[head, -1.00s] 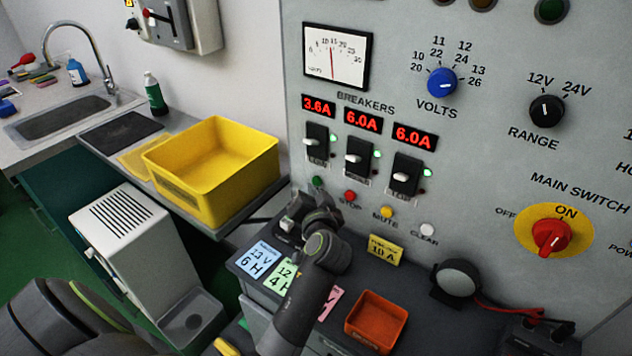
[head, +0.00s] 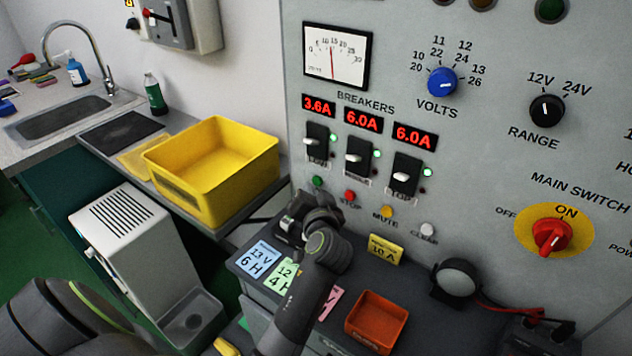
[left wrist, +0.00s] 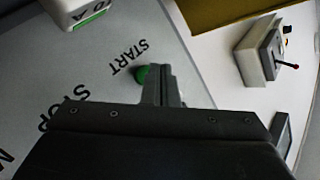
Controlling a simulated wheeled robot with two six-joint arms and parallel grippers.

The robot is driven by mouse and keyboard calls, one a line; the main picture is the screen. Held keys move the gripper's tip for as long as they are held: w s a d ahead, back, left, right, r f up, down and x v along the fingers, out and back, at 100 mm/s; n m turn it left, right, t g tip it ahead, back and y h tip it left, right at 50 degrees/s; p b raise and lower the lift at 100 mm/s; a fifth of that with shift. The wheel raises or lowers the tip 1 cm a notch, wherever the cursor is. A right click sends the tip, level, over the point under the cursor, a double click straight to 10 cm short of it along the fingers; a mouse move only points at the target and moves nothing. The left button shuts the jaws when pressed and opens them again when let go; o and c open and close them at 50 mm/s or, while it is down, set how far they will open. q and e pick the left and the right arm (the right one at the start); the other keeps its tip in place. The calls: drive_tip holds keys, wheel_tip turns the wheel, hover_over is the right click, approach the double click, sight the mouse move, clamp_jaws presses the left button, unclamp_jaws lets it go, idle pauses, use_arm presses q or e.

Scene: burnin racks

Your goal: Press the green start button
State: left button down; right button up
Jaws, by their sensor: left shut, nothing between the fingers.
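The green start button (head: 317,181) sits low on the grey panel, under the leftmost breaker. In the left wrist view the green button (left wrist: 142,75) shows beside the word START, partly covered by my fingers. My left gripper (head: 293,222) is in front of the panel, just below and left of the button in the head view. In the left wrist view its fingertips (left wrist: 162,72) are together and empty, right at the button's edge. I cannot tell whether they touch it. My right gripper is not in view.
Red stop (head: 349,196), yellow mute (head: 387,212) and white clear (head: 427,229) buttons run rightward along the panel. A yellow bin (head: 185,195) stands left of the arm. An orange tray (head: 375,322) and a yellow 10 A card (head: 386,249) are on the bench at right.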

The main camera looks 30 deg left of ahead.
use_arm(q)
drive_tip(key=shift+w, duration=0.3)
drive_tip(key=shift+w, duration=0.4)
idle(0.6)
drive_tip(key=shift+s, duration=0.85)
drive_tip(key=shift+s+a+p, duration=0.2)
drive_tip(key=shift+s+p, duration=0.5)
drive_tip(key=shift+s, duration=1.8)
